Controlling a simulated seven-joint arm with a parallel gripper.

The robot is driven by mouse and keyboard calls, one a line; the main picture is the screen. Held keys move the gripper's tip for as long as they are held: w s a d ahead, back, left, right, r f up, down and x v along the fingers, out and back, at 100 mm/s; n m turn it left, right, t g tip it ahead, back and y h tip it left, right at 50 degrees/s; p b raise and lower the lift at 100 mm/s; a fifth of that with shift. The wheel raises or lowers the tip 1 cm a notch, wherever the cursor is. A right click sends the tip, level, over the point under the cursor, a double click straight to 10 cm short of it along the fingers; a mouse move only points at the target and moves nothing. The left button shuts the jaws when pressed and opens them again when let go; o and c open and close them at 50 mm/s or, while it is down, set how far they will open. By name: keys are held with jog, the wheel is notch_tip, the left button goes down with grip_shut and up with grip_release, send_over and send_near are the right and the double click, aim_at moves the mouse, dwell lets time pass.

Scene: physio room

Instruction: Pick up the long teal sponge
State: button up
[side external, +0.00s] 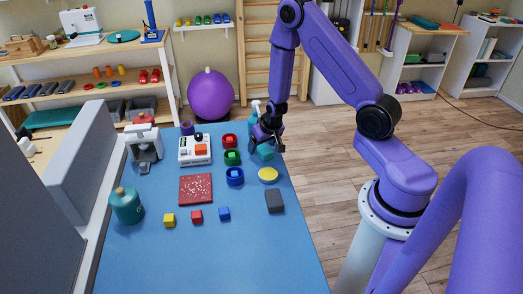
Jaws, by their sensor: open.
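My gripper (268,146) points down at the far right part of the blue mat (265,248). It is open. A teal block (265,153), which looks like the teal sponge, lies on the mat right below the fingers. The fingers and arm hide part of it, so its full length does not show. I cannot tell whether the fingers touch it or stand on both sides of it.
A yellow disc (268,174) and dark grey block (274,201) lie nearer. A teal-and-white bottle-like object (256,107) stands behind. The mat's front is clear.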

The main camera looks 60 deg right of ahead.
aim_at(262, 147)
jog(key=shift+f, duration=0.25)
dwell(0.3)
jog(key=c, duration=1.2)
jog(key=shift+r, duration=0.15)
jog(key=shift+r, duration=0.95)
notch_tip(262, 147, up, 2)
jog(key=s+a, duration=0.6)
jog(key=shift+s+a+f, duration=0.1)
jog(key=shift+s+a, duration=0.05)
jog(key=s+a, duration=2.5)
jog(key=shift+s+a, duration=0.3)
